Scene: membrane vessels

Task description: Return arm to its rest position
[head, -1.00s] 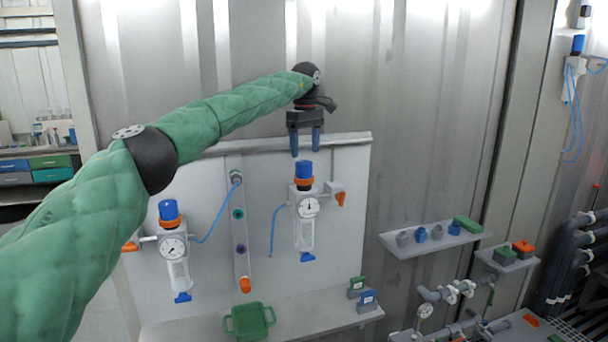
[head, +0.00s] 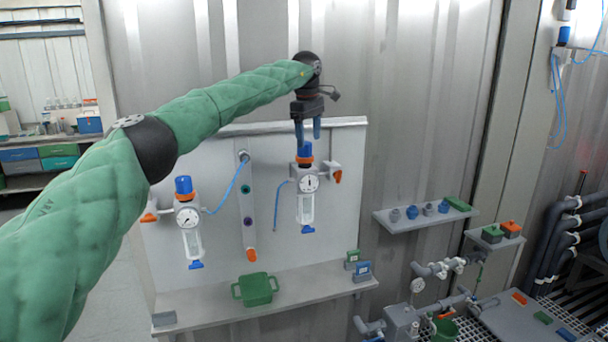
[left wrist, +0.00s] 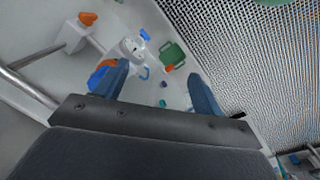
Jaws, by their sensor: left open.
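My left arm comes in from the left in the head view, covered in green padding. Its gripper (head: 307,128) points down just above the blue cap of the right vessel (head: 306,205). The blue fingers are apart with nothing between them; whether they touch the cap cannot be told from the head view. In the left wrist view the open fingers (left wrist: 164,88) show, with the vessel's blue cap (left wrist: 103,74) beside the left finger. The left vessel (head: 190,225), with gauge and blue cap, hangs on the panel. My right gripper is not in view.
The white panel (head: 345,220) carries a manifold strip (head: 247,212) and a blue hose. A green tray (head: 256,289) sits on the shelf below, with small boxes (head: 362,270) at its right. A side shelf (head: 415,222) holds several fittings. Pipes (head: 440,268) stand lower right.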

